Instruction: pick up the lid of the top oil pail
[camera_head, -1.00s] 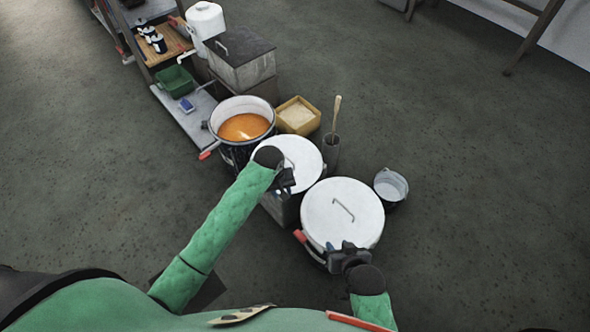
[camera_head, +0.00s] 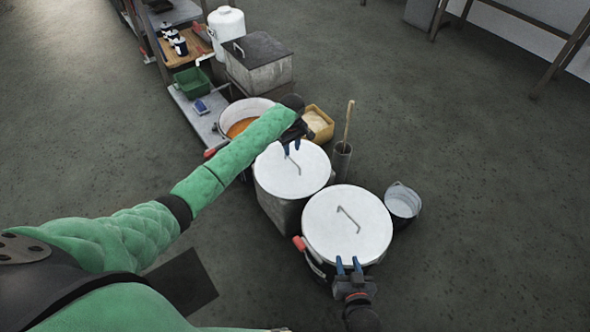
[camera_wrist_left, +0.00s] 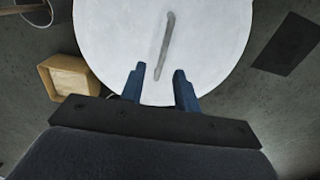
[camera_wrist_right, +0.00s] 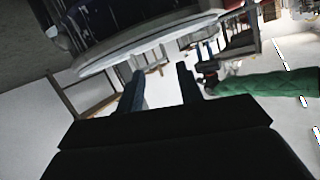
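Two pails with round white lids stand on the floor in the head view. The upper lid (camera_head: 276,178) has a thin bar handle (camera_head: 294,164). My left gripper (camera_head: 292,148) is open and empty over the far edge of this lid. In the left wrist view the lid (camera_wrist_left: 110,35) fills the middle, and its handle (camera_wrist_left: 164,47) runs toward the gap between my fingertips (camera_wrist_left: 157,78), with no grip on it. The lower lid (camera_head: 330,230) also has a bar handle (camera_head: 348,218). My right gripper (camera_head: 348,266) is open and empty at its near edge.
An open pot of orange liquid (camera_head: 238,127) is partly hidden behind my left arm. A yellow box (camera_head: 321,128), a dark cylinder with a stick (camera_head: 341,161) and a small bucket (camera_head: 402,202) stand close by.

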